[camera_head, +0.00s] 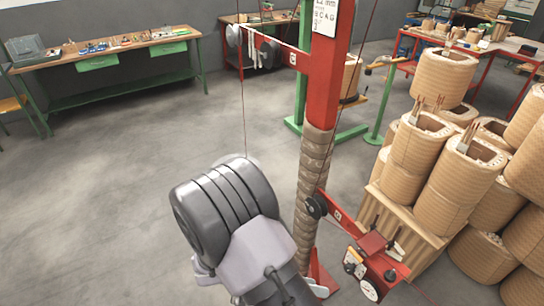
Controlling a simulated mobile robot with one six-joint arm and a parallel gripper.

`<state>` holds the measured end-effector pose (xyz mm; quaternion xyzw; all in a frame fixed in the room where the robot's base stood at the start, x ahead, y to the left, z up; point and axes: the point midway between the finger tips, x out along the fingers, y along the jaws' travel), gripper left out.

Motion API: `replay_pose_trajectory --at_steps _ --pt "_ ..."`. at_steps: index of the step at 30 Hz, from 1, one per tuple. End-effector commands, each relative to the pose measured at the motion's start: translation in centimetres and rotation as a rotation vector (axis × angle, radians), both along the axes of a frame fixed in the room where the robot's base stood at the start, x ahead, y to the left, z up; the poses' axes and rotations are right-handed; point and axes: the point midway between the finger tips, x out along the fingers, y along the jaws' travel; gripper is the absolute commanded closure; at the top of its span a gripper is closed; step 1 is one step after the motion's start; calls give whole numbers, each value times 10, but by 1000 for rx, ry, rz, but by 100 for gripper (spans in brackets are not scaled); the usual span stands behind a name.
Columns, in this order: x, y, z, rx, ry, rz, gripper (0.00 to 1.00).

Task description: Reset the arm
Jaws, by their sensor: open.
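My arm shows in the lower middle of the head view as a large dark grey ribbed joint (226,205) and a paler grey link (258,258) running off the bottom edge. I cannot make out gripper fingers; my gripper is hidden or outside the view. I see nothing held.
A red post (322,85) with a wrapped lower part stands just right of my arm. A red bracket with a gauge (370,288) sticks out from it. Several tan coils (415,145) are stacked at right. A green-legged workbench (105,55) stands back left. Grey floor (100,190) at left is clear.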

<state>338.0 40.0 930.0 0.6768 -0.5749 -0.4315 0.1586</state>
Motion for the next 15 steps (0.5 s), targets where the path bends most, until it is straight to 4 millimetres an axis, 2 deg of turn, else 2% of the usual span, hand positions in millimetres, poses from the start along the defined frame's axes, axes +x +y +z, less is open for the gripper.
replay_pose_trajectory --at_steps 1,3,7,9,12,15 --pt "-5 -7 25 124 49 -67 49" --pt "-18 -13 57 335 129 -117 49" --pt "-44 -15 109 741 156 -77 49" --pt "-55 -13 135 936 102 18 49" --pt "-67 -7 168 1128 -32 212 49" --pt "-74 -3 194 1206 -180 405 49"
